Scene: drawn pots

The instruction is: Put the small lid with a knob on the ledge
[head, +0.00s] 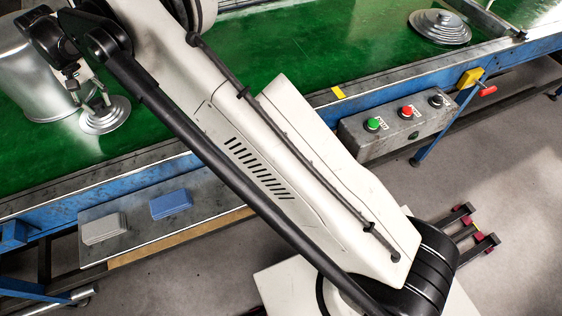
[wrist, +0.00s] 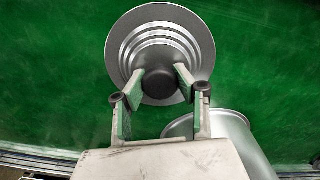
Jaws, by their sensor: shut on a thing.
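The small lid (head: 110,121) is a round, stepped silver disc at the left of the head view, over the green belt. In the wrist view the lid (wrist: 204,38) fills the upper middle, with its dark round knob (wrist: 158,87) between the fingertips. My gripper (head: 90,95) is above the lid, and in the wrist view my gripper (wrist: 160,80) is shut on the knob. I cannot tell whether the lid touches the belt. The ledge (head: 135,222), a grey metal strip, runs along the belt's near side, lower left.
A silver pot (head: 25,75) stands beside the lid, partly behind my arm; it also shows in the wrist view (wrist: 240,140). A larger stepped lid (head: 440,27) lies at the far right. A grey block (head: 103,228) and a blue block (head: 171,203) sit on the ledge.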

